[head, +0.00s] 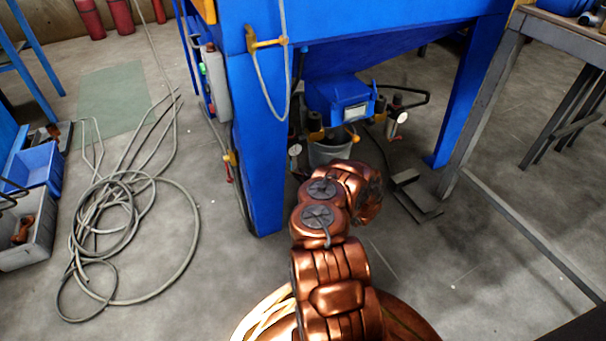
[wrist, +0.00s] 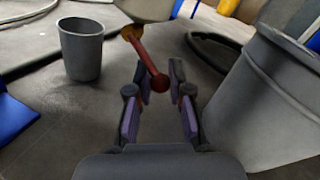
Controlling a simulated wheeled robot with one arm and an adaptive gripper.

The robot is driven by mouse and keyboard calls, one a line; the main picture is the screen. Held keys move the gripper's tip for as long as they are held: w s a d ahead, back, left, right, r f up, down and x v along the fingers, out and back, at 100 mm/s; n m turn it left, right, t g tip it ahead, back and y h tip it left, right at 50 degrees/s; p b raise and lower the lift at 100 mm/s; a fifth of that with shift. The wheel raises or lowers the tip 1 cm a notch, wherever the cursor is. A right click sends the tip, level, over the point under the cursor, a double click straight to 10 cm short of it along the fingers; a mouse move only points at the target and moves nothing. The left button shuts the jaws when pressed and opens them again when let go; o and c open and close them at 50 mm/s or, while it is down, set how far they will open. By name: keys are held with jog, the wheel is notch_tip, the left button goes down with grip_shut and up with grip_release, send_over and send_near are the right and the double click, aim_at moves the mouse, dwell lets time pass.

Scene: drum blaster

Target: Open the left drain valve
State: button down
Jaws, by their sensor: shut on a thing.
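My gripper (wrist: 160,80) is shut on this lever, with one purple-padded finger on each side. In the head view my copper-coloured arm reaches toward the underside of the blue blaster (head: 258,130) and hides my gripper. A yellow valve with a red handle (head: 229,166) shows beside the blaster's front leg in the head view; I cannot tell whether it is the gripped one.
In the wrist view a large grey bucket (wrist: 262,100) stands close on the right and a smaller grey bin (wrist: 82,50) on the left. A coiled hose (head: 125,215) lies on the floor at left. A metal-framed table (head: 480,110) stands at right.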

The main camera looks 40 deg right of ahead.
jog(key=shift+w+a+f+m+t+h, duration=0.25)
jog(key=shift+a+m+t, duration=0.25)
jog(key=shift+m, duration=1.15)
jog(key=shift+w+a+f+m+t+h, duration=0.1)
jog(key=shift+a+f+m+t+h, duration=0.25)
jog(key=shift+m, duration=1.35)
jog(key=shift+w+a+f+m+t+h, duration=0.25)
jog(key=shift+a+m+t, duration=0.35)
jog(key=shift+m, duration=1.05)
jog(key=shift+r+h, duration=0.1)
jog(key=shift+h, duration=0.15)
jog(key=c, duration=1)
grip_release()
jog(key=shift+a, duration=0.15)
jog(key=shift+c, duration=0.2)
jog(key=shift+v, duration=3.8)
jog(key=shift+c, duration=0.3)
